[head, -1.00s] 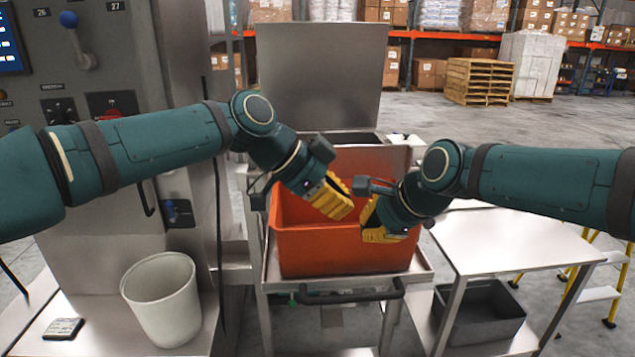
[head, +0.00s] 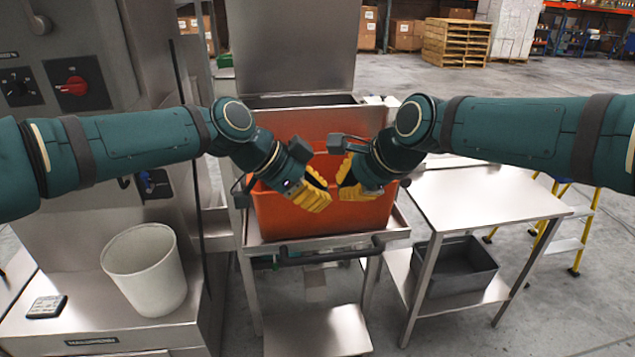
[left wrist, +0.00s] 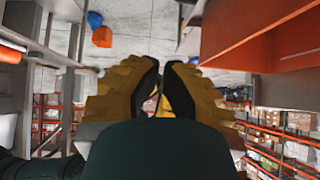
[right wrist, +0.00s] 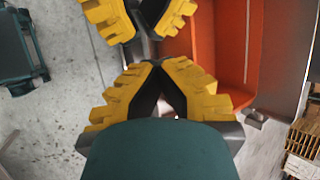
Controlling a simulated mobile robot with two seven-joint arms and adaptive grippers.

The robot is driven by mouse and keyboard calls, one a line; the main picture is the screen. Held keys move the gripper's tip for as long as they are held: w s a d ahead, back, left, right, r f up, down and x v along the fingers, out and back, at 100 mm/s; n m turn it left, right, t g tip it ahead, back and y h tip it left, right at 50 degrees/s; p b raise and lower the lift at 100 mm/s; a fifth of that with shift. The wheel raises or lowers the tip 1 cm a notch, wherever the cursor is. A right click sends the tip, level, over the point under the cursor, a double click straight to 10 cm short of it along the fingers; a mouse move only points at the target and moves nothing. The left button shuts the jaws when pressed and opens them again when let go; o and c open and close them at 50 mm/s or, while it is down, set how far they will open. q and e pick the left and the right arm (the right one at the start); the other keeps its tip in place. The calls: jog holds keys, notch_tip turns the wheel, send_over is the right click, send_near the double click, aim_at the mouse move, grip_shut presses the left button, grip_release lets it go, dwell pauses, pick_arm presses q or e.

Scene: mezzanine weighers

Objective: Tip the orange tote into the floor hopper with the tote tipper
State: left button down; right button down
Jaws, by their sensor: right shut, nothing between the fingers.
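The orange tote (head: 275,212) sits upright on a steel stand with a front bar (head: 330,252), at the middle of the head view. Its inside is partly hidden by my grippers. My left gripper (head: 322,200) is in front of the tote with its fingers close together; a narrow gap shows between the pads in the left wrist view (left wrist: 162,68). My right gripper (head: 345,185) is close beside it, shut and empty, over the tote's front. The right wrist view shows the tote wall (right wrist: 232,60) beyond the fingers. A steel cabinet with a red switch (head: 76,86) stands at left.
A white bin (head: 145,275) and a small dark device (head: 46,307) stand on the left ledge. A steel table (head: 480,195) with a grey crate (head: 455,275) below is at right. A tall steel panel (head: 295,45) rises behind the tote. Yellow steps (head: 580,235) are far right.

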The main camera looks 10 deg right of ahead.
jog(key=c, duration=0.9)
grip_release()
jog(key=shift+o, duration=0.2)
jog(key=shift+r, duration=0.1)
